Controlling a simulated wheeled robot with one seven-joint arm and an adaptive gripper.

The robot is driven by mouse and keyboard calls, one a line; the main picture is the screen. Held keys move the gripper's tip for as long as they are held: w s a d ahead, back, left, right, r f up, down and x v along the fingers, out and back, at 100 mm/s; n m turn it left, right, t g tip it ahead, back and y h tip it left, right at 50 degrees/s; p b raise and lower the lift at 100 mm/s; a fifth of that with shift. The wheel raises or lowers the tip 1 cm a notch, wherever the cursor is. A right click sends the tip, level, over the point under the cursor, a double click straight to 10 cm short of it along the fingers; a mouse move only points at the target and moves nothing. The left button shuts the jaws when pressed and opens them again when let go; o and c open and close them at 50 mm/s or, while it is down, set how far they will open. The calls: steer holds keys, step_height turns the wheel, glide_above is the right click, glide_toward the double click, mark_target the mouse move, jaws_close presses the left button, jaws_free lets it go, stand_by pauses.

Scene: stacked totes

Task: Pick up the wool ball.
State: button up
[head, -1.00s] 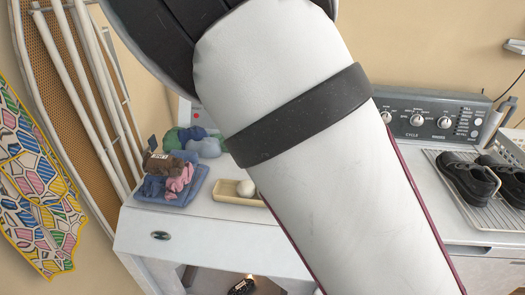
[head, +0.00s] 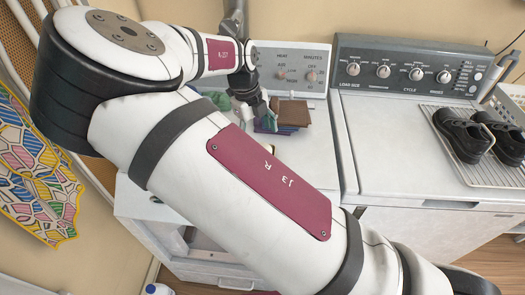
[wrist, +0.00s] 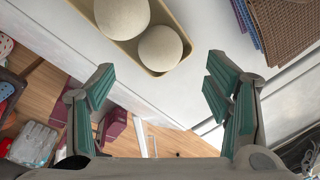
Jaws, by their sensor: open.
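Two off-white wool balls sit side by side in a shallow tan tray at the top of the wrist view. The nearer ball (wrist: 160,48) lies close to the tray's (wrist: 153,72) near corner. The other ball (wrist: 122,15) is partly cut off by the frame edge. My gripper (wrist: 158,68) is open and empty, its green-padded fingers spread left and right just short of the nearer ball. In the head view my gripper (head: 262,118) is small and low over the white top, and my arm hides the tray and balls.
Folded brown and blue cloths (wrist: 287,28) lie right of the tray; the brown cloth also shows in the head view (head: 291,112). The white appliance top (wrist: 210,30) is bare between. Black shoes (head: 468,137) stand on a rack at the right.

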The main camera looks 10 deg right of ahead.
steer(key=shift+d+f+p, duration=0.2)
steer(key=shift+f+p, duration=0.1)
steer(key=shift+f, duration=1.05)
steer(key=shift+d+f+p, duration=0.2)
steer(key=shift+f+p, duration=0.05)
steer(key=shift+f, duration=1.05)
steer(key=c, duration=1.1)
